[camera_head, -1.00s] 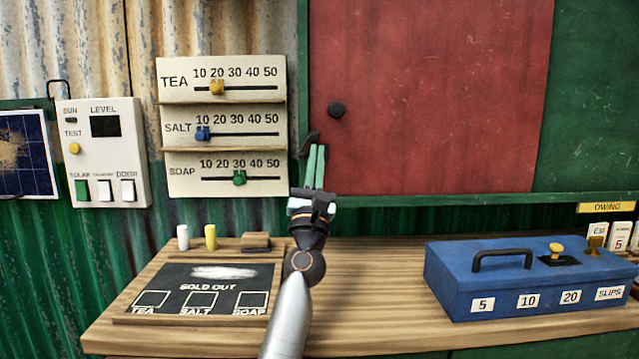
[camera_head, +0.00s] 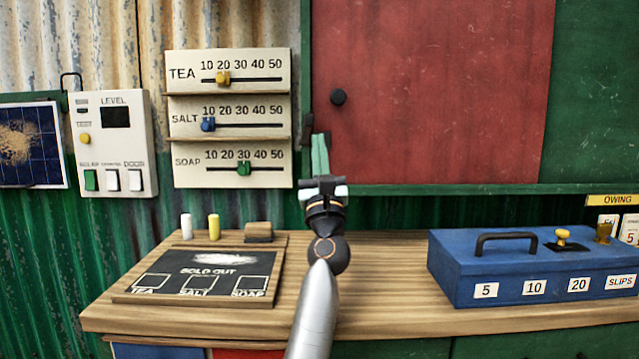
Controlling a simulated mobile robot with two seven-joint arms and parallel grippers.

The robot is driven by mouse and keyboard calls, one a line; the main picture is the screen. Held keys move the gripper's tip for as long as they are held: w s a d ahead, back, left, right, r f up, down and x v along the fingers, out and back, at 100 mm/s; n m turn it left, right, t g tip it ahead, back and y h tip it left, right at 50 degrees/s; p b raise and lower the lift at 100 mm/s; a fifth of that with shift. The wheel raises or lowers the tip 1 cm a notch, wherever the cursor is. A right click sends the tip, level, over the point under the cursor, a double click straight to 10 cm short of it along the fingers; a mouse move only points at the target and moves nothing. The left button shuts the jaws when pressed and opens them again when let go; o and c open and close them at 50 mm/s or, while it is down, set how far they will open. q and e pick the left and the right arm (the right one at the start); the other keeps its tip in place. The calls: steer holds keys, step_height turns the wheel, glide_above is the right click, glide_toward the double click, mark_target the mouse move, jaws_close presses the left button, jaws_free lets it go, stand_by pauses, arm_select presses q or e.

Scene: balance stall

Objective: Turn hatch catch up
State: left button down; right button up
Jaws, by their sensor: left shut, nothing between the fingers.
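The red hatch (camera_head: 440,95) has a round black knob (camera_head: 338,97) near its left side. The small dark catch (camera_head: 307,126) is on the green frame at the hatch's left edge. Its visible part stands roughly upright, and its lower part is partly hidden by my fingers. My left gripper (camera_head: 320,142) is shut and empty, its green fingers pointing up right beside the catch. I cannot tell whether they touch it. My right gripper is not in view.
A price board (camera_head: 228,118) with sliders hangs left of the hatch. A blue cash box (camera_head: 465,280) stands on the wooden counter (camera_head: 385,300) at right, and a slate (camera_head: 205,262) lies at left. A switch panel (camera_head: 115,160) is on the far left wall.

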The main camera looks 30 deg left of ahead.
arm_select(q)
steer(key=v, duration=1)
steer(key=shift+s+d+f+b, duration=0.15)
steer(key=shift+d+f+b, duration=0.05)
steer(key=shift+d+b, duration=0.1)
